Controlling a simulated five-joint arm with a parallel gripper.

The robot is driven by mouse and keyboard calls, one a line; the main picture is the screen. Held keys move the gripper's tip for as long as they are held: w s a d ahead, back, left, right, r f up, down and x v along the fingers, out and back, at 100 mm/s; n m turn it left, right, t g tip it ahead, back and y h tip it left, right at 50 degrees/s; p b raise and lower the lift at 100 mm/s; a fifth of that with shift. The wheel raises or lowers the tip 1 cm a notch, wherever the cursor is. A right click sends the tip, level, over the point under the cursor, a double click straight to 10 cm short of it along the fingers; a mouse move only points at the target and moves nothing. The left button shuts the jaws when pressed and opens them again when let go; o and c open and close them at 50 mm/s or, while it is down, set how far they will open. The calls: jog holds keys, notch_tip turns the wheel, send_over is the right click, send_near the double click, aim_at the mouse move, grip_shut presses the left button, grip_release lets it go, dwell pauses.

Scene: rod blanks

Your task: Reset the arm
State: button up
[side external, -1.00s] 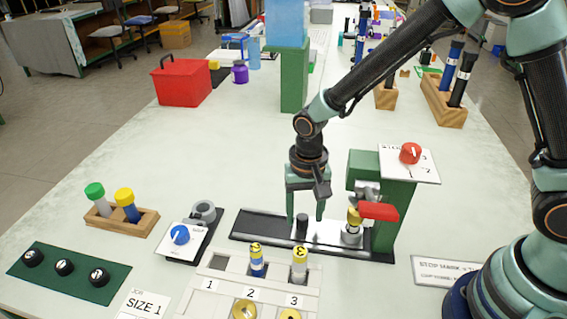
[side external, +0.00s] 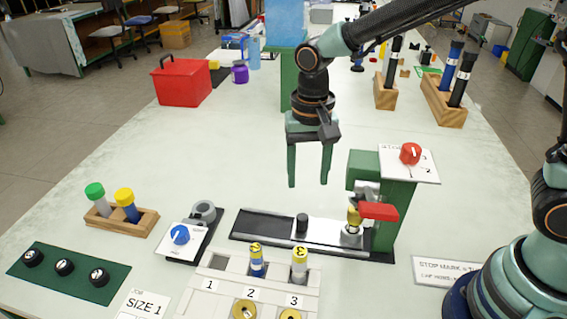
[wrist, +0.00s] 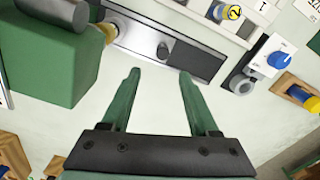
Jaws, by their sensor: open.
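My gripper (side external: 308,182) hangs above the table with its two green fingers apart and nothing between them. It also shows in the wrist view (wrist: 157,75), empty. Beneath and in front of it lies a dark track with a silver plate (side external: 325,232) and a small black knob (side external: 302,223). The track also shows in the wrist view (wrist: 200,62). At the track's right end stands a green fixture (side external: 398,200) with a red lever (side external: 379,211) and a red dial (side external: 410,153) on top. A yellow-topped piece (side external: 354,217) stands under the fixture.
A numbered white rack (side external: 215,285) holds two yellow-capped rods. A wooden block (side external: 145,222) holds green- and yellow-capped rods. A blue dial (side external: 180,235) sits left of the track. A green post (side external: 294,95) and a red box (side external: 181,82) stand farther back. The middle table surface is clear.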

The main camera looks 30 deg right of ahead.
jog(key=s+d+r+n+t, duration=0.2)
jog(key=s+d+r, duration=0.1)
jog(key=d+r, duration=0.2)
jog(key=s+d+r+n+t, duration=0.3)
jog(key=s+d+r, duration=0.1)
jog(key=d, duration=0.5)
jog(key=shift+s+d+r+t, duration=0.3)
jog(key=shift+d+r, duration=0.1)
jog(key=shift+r, duration=0.2)
